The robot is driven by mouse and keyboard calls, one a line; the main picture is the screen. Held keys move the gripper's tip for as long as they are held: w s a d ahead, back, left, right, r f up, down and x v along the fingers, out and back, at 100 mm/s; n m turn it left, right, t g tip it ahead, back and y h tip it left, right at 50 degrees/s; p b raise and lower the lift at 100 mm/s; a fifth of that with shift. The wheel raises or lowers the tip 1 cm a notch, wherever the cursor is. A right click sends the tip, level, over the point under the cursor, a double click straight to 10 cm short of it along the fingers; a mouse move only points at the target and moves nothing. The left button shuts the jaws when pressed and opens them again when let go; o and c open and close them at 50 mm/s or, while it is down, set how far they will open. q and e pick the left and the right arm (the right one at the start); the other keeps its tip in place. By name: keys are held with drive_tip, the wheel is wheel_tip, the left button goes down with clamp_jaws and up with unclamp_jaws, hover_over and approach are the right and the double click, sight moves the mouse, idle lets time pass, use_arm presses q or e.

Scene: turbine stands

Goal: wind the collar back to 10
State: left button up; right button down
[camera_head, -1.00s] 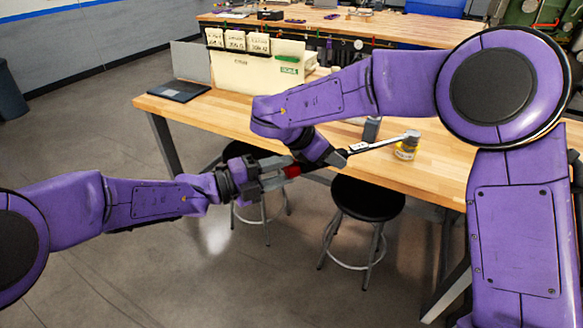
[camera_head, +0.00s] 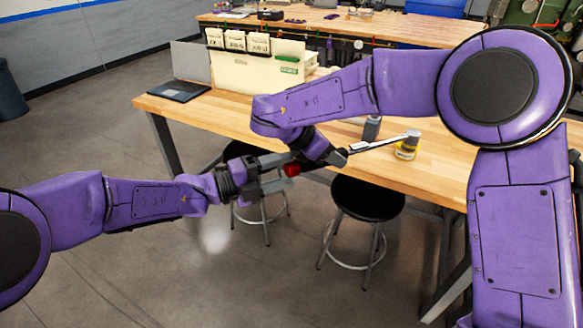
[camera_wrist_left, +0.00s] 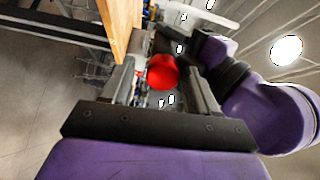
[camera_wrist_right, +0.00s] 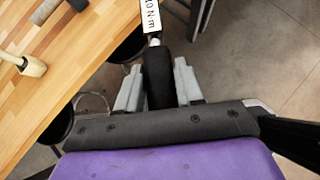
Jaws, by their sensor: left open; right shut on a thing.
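A torque wrench (camera_head: 378,144) is held out over the near edge of the workbench. My right gripper (camera_wrist_right: 158,82) is shut on its black handle (camera_wrist_right: 157,62). A white label (camera_wrist_right: 151,16) on the wrench reads about "10 N·m" in the right wrist view; its scale marks are too small to read. The red collar (camera_head: 291,169) is at the handle's end, toward my left gripper (camera_head: 284,174). My left gripper is open, with one finger on each side of the collar; it also shows between the fingertips in the left wrist view (camera_wrist_left: 162,72). I cannot tell whether either finger touches it.
Black stools (camera_head: 367,198) stand below my arms. Open floor lies in front.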

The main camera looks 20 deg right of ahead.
use_arm(q)
drive_tip(key=shift+r, duration=0.3)
drive_tip(key=shift+o, duration=0.5)
drive_tip(key=shift+a, duration=0.6)
drive_tip(key=shift+a+f, duration=0.15)
drive_tip(key=shift+a, duration=1.75)
